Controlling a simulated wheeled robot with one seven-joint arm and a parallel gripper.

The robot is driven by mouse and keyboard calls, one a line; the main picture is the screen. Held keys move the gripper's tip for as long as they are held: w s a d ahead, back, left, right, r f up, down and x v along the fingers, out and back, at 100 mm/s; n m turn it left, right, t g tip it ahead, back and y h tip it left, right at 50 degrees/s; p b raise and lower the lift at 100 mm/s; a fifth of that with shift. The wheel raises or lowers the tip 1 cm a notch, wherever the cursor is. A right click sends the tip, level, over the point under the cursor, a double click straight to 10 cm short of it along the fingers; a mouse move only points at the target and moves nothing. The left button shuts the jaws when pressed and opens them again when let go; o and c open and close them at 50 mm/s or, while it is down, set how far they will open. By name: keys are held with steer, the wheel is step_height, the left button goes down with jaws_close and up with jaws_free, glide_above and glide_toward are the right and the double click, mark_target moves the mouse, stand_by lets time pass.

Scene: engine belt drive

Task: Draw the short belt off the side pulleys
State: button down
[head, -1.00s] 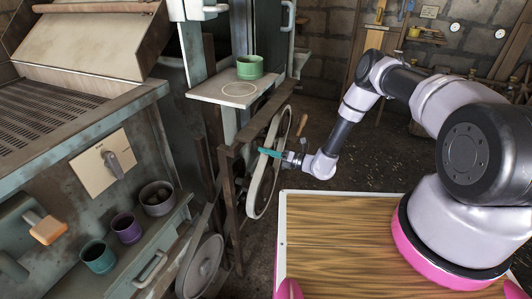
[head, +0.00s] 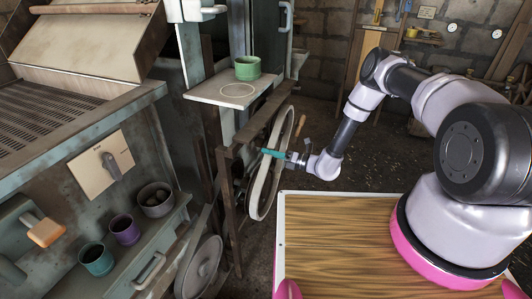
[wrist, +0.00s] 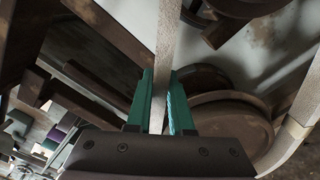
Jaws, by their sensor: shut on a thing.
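The short belt (head: 258,195) is a pale upright loop beside the dark wooden frame in the head view. My gripper (head: 272,153), with teal fingers, is shut on one strand of it. In the wrist view the fingers (wrist: 161,105) clasp the pale strand (wrist: 167,40) from both sides, and another pale strand (wrist: 296,125) curves down at the right. A round side pulley (wrist: 232,118) shows between the strands, with a darker round part (wrist: 200,78) behind it. Whether the belt still touches the pulleys I cannot tell.
A shelf (head: 232,92) with a green cup (head: 248,68) stands above the belt. A grey wheel (head: 200,266) sits low at the left. Dark frame posts (head: 229,205) stand close left of the belt. The floor (head: 350,165) right of it is open.

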steer(key=v, duration=0.8)
stand_by(0.6)
steer(key=v, duration=0.8)
steer(key=shift+s+d, duration=0.15)
steer(key=shift+d, duration=0.25)
stand_by(0.3)
